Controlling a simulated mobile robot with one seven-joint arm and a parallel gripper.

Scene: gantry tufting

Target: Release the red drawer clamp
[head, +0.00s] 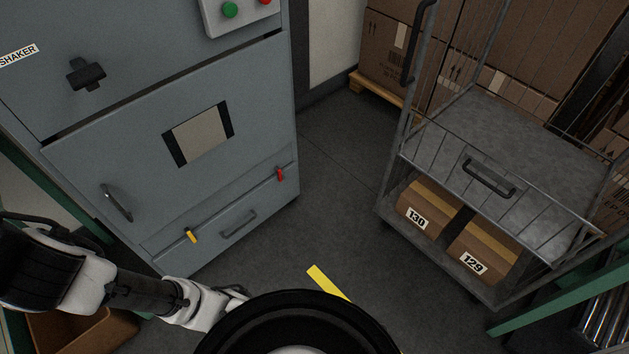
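The red drawer clamp (280,174) sits at the upper right end of the low drawer (218,222) on the grey-blue cabinet. A yellow clamp (190,235) sits at the drawer's left end, and a dark handle (239,222) lies between them. The drawer looks closed. My arm reaches in from the left at the bottom of the head view. My gripper (236,295) is low, left of and below the red clamp and well apart from it. Its fingers are mostly hidden by the round black part of my body, so its opening does not show.
A metal cage cart (490,130) stands at the right with boxes labelled 130 (417,217) and 129 (473,264) on its lower shelf. Stacked cartons (395,50) stand behind. Open floor (335,200) lies between cabinet and cart, with a yellow strip (328,282). A brown bin (85,335) is lower left.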

